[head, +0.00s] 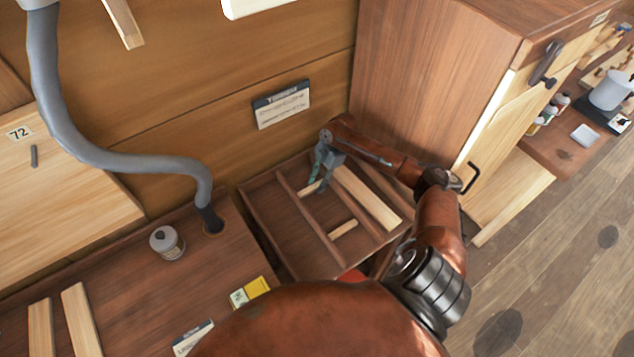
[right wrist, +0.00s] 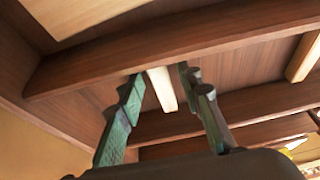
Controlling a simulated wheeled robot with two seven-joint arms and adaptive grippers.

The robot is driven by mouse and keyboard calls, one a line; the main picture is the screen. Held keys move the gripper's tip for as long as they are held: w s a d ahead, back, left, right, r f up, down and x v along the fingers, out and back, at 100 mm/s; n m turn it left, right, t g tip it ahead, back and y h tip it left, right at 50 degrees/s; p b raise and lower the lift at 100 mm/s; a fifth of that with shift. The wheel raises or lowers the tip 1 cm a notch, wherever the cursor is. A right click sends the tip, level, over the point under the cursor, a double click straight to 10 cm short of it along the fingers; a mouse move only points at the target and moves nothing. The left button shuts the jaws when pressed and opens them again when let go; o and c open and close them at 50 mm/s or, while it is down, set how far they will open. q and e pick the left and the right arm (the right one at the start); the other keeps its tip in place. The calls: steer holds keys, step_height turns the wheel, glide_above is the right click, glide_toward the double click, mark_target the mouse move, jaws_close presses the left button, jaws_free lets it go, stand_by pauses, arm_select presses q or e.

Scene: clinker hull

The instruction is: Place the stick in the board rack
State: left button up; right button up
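The board rack (head: 318,226) is a dark wooden tray with raised dividers, beside the tall cabinet. My right gripper (head: 320,182) reaches down over its far part. A short pale stick (head: 309,189) lies low in the rack by the fingers. In the right wrist view, my right gripper's green fingers (right wrist: 160,82) are apart, with the stick (right wrist: 162,90) between them and gaps visible at its sides. Its near end is at a divider (right wrist: 200,122); I cannot tell whether it touches. My left gripper is not in view.
Another short pale stick (head: 343,229) and a longer pale board (head: 367,198) lie in the rack. The cabinet (head: 430,80) stands close on the right.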

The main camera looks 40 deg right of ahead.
steer(key=shift+r, duration=0.1)
steer(key=p+v, duration=0.8)
steer(key=v, duration=0.4)
steer(key=shift+a+r, duration=0.1)
